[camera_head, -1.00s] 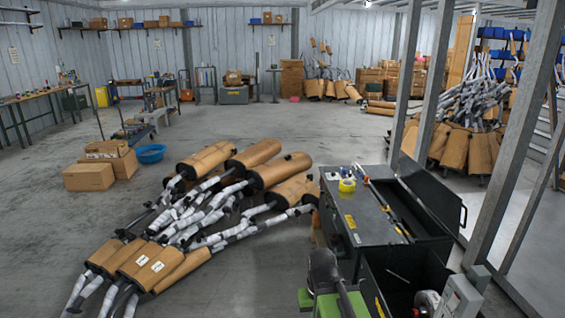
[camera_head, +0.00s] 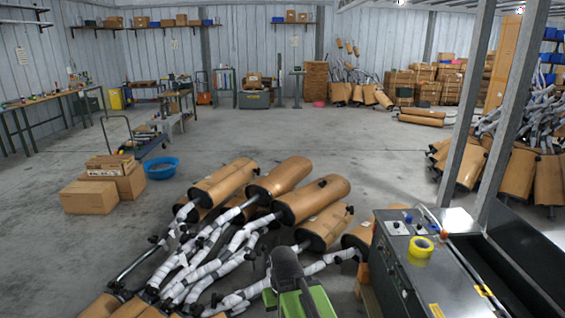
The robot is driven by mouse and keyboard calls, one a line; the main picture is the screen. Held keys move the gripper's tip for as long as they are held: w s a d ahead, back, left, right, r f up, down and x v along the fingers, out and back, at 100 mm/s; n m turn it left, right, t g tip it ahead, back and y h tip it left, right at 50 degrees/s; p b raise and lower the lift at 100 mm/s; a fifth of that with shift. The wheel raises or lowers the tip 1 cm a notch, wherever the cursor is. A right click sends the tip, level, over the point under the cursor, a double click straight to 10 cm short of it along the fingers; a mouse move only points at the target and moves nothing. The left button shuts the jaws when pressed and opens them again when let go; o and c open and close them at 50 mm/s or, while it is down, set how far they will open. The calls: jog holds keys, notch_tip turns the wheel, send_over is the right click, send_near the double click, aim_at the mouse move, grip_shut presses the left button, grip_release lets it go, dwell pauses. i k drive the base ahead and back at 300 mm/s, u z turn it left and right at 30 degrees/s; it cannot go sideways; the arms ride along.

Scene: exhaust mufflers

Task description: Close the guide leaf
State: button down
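I cannot tell if this panel is the guide leaf; no other leaf is clearly seen. A green and dark grey part of my arm (camera_head: 288,272) shows at the bottom middle, left of the machine and apart from the panel. The fingertips cannot be made out, so its opening does not show.
Brown mufflers with wrapped pipes (camera_head: 310,200) lie heaped left of the machine. A grey steel post (camera_head: 470,110) rises behind it. Cardboard boxes (camera_head: 90,197) and a blue tub (camera_head: 161,168) sit at the left. Open concrete floor (camera_head: 330,145) lies beyond the heap.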

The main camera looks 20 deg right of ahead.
aim_at(541, 259)
jog(key=z, duration=0.4)
jog(key=i, duration=1.9)
jog(key=z, duration=0.7)
jog(key=k, duration=0.8)
jog(key=z, duration=0.1)
jog(key=i, duration=0.95)
jog(key=u, duration=0.1)
